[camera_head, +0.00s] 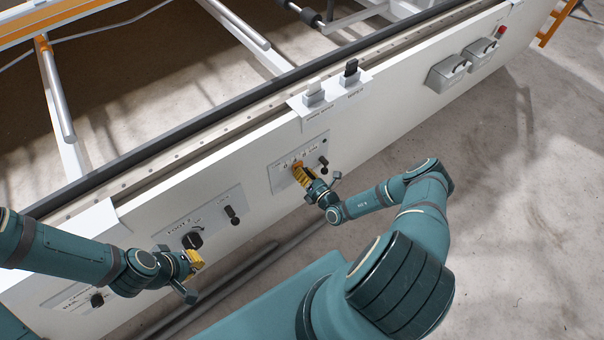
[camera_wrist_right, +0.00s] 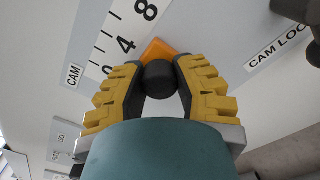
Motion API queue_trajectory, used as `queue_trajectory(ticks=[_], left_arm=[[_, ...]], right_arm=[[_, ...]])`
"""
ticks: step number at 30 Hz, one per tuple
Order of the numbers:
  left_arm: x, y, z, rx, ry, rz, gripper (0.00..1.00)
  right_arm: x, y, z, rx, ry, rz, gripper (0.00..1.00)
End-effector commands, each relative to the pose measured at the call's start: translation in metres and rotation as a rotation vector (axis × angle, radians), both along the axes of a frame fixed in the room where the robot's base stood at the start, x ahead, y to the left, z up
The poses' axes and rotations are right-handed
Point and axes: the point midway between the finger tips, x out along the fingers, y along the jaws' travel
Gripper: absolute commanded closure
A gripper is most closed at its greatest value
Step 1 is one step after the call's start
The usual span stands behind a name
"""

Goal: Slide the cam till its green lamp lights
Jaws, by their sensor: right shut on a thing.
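The cam slider shows in the right wrist view as a round black knob (camera_wrist_right: 159,80) with an orange pointer (camera_wrist_right: 156,48) behind it. The pointer lies beside a white scale (camera_wrist_right: 122,38) marked 4 and 8, near a label reading CAM (camera_wrist_right: 73,75). My right gripper (camera_wrist_right: 160,88) has its yellow fingers shut around the knob. In the head view the same gripper (camera_head: 302,175) is at the middle panel and covers most of the knob. I cannot make out a lit green lamp in either view. My left gripper (camera_head: 195,260) is by the lower left panel; its fingers are too small to judge.
A black CAM LOCK lever (camera_head: 323,162) is right of the slider. The FOOT panel (camera_head: 212,222) has a black knob (camera_head: 192,240) close to my left gripper, and a lever (camera_head: 232,212). Two rocker switches (camera_head: 314,92) (camera_head: 351,72) stand above. Grey boxes (camera_head: 446,73) are further right.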

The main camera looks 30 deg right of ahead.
Motion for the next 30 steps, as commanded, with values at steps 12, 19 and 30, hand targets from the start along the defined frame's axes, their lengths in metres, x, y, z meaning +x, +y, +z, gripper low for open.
queue_trajectory(ticks=[12,19,30], left_arm=[[0.0,0.0,0.0,0.0,0.0,0.0,1.0],[0.0,0.0,0.0,0.0,0.0,0.0,1.0],[0.0,0.0,0.0,0.0,0.0,0.0,1.0]], right_arm=[[0.0,0.0,-0.001,0.001,0.003,-0.001,0.37],[-0.004,-0.001,-0.001,0.001,0.003,-0.001,0.37],[-0.068,-0.006,-0.001,0.002,0.006,-0.004,0.37]])
